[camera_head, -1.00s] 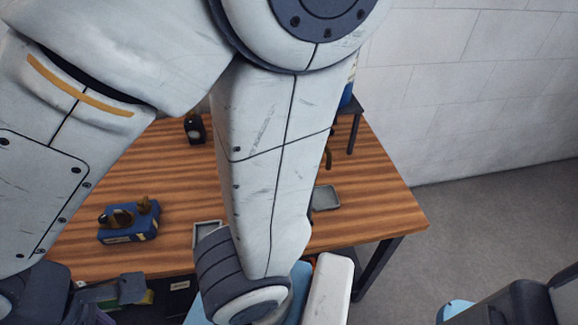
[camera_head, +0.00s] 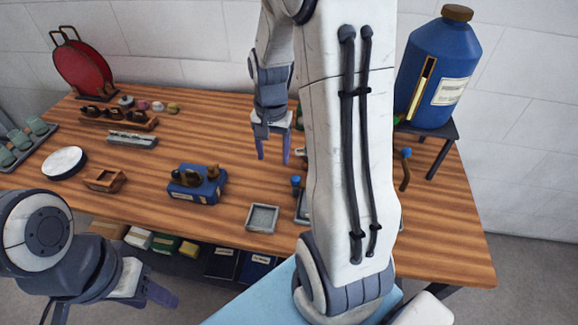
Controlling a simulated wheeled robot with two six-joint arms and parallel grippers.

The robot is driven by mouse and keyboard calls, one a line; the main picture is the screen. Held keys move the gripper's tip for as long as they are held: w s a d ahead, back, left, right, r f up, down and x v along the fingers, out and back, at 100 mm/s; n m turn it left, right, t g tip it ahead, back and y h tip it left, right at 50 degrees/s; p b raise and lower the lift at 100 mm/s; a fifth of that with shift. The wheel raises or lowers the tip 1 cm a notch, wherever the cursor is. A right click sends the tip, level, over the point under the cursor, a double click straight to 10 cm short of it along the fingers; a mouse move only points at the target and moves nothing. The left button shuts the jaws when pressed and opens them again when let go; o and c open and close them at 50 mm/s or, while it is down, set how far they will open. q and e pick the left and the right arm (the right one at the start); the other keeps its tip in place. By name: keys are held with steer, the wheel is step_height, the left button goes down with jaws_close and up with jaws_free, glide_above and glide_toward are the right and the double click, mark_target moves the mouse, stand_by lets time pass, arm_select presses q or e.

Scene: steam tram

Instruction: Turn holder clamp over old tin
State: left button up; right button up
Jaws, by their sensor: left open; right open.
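A blue block (camera_head: 196,190) with dark and brass-coloured fittings on top and a pale label on its front stands on the table; it looks like the holder, but I cannot make out its clamp clearly. Two small square grey trays lie to its right, one in full view (camera_head: 262,218) and one partly behind my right arm. I cannot tell which thing is the old tin. My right gripper (camera_head: 273,150) is open and empty, pointing down above the table behind and right of the blue block. My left gripper (camera_head: 150,292) is open at the lower left, in front of the table edge, apart from everything.
A big blue jug (camera_head: 438,72) stands on a dark stand at the right. A red disc (camera_head: 82,70) on a rack, a wooden rack (camera_head: 118,119), a white round dish (camera_head: 63,162) and a small wooden box (camera_head: 105,180) are at the left. Boxes fill a shelf below.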

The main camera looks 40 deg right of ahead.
mark_target(296, 178)
steer(key=d+f+m, duration=0.2)
steer(key=d+m, duration=0.1)
steer(key=d, duration=0.4)
steer(key=f, duration=0.3)
steer(key=f+p, duration=0.1)
steer(key=f, duration=0.3)
steer(key=s+f, duration=0.1)
steer(key=f, duration=0.2)
steer(key=shift+a+f, duration=0.15)
steer(key=shift+f, duration=0.05)
